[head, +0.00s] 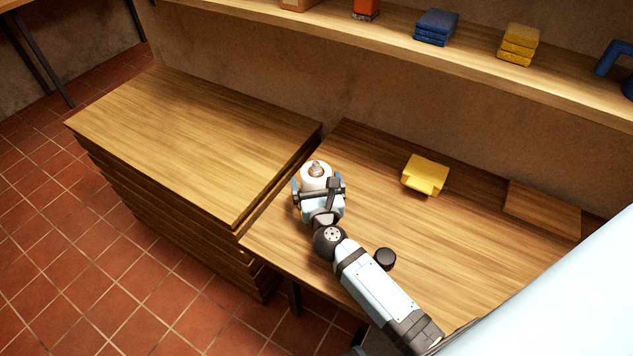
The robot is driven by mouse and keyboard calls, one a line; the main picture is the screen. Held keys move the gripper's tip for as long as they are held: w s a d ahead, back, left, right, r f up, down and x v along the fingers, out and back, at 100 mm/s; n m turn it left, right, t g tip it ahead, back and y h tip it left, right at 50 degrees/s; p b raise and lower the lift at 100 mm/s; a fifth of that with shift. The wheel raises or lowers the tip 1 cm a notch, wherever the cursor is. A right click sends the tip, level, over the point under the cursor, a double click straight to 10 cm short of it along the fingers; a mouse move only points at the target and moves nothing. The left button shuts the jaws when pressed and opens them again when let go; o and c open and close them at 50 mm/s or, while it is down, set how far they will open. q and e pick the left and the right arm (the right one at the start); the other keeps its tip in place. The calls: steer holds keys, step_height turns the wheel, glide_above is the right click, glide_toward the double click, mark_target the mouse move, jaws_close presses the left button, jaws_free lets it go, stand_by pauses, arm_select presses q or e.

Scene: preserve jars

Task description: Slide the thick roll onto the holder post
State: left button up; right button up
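The thick white roll (307,174) stands upright near the left end of the worktop. A grey metal tip (316,168) with a rounded knob, which looks like the top of the holder post, shows at the centre of the roll's top. The roll appears to be around the post; its lower part and the post's base are hidden. My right gripper (318,186) is at the roll's near side, with one finger to its left and one to its right. Whether the fingers touch the roll is too small to tell. My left gripper is not in view.
A yellow folded item (426,175) lies mid-worktop (470,245). A black round object (385,259) is close beside my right forearm. A wooden cabinet (190,140) adjoins on the left. The shelf (475,55) above holds several items.

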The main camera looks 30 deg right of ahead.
arm_select(q)
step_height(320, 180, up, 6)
steer(key=p, duration=0.7)
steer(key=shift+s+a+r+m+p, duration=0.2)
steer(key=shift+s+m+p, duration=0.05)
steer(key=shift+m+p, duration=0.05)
arm_select(e)
step_height(320, 180, up, 20)
